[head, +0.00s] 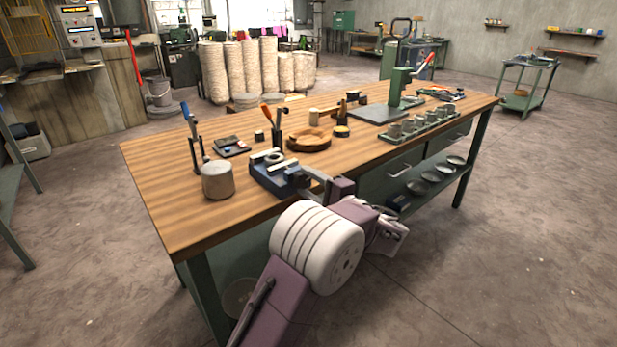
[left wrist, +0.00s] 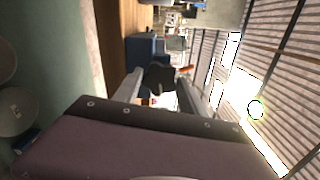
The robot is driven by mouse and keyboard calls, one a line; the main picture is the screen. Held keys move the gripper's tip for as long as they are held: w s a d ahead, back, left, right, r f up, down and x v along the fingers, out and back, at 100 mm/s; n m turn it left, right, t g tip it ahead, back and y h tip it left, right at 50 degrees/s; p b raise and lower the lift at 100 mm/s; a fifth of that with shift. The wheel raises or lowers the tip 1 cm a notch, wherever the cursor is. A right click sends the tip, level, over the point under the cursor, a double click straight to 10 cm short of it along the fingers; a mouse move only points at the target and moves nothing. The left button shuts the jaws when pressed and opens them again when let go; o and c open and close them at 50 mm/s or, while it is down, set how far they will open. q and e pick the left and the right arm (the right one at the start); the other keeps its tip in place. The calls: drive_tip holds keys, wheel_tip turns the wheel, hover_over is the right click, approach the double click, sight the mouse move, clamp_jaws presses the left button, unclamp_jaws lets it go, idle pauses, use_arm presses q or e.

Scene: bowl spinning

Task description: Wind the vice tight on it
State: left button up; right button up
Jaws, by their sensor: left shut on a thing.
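A blue vice (head: 277,179) with pale jaws stands at the front edge of the wooden workbench (head: 226,207). A small dark round piece sits at its jaws; I cannot tell how firmly it is gripped. My left gripper (head: 311,183) is at the front end of the vice. In the left wrist view, the fingers of my left gripper (left wrist: 160,88) are on either side of a dark vice handle (left wrist: 160,77) and shut on it. The blue vice body (left wrist: 140,52) shows just beyond. The screw is mostly hidden. My right gripper is not in view.
A grey cylinder (head: 217,181) stands left of the vice. A brown round dish (head: 309,140) and an orange-handled tool (head: 266,112) are behind it. A green arbor press (head: 395,88) and a tray of several grey cups (head: 415,128) are to the right.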

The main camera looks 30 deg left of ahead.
use_arm(q)
drive_tip(key=shift+r+m+p, duration=0.2)
drive_tip(key=shift+m+p, duration=0.6)
drive_tip(key=shift+m, duration=0.2)
drive_tip(key=m+p, duration=1.4)
drive_tip(key=p, duration=0.1)
drive_tip(key=m+p, duration=0.4)
drive_tip(key=m, duration=0.2)
drive_tip(key=shift+f, duration=0.1)
drive_tip(key=shift+m+p, duration=0.95)
drive_tip(key=shift+m, duration=0.25)
drive_tip(key=shift+f+m+p, duration=0.15)
drive_tip(key=shift+m+p, duration=0.5)
drive_tip(key=shift+m, duration=0.85)
drive_tip(key=o, duration=1.4)
drive_tip(key=shift+c, duration=0.2)
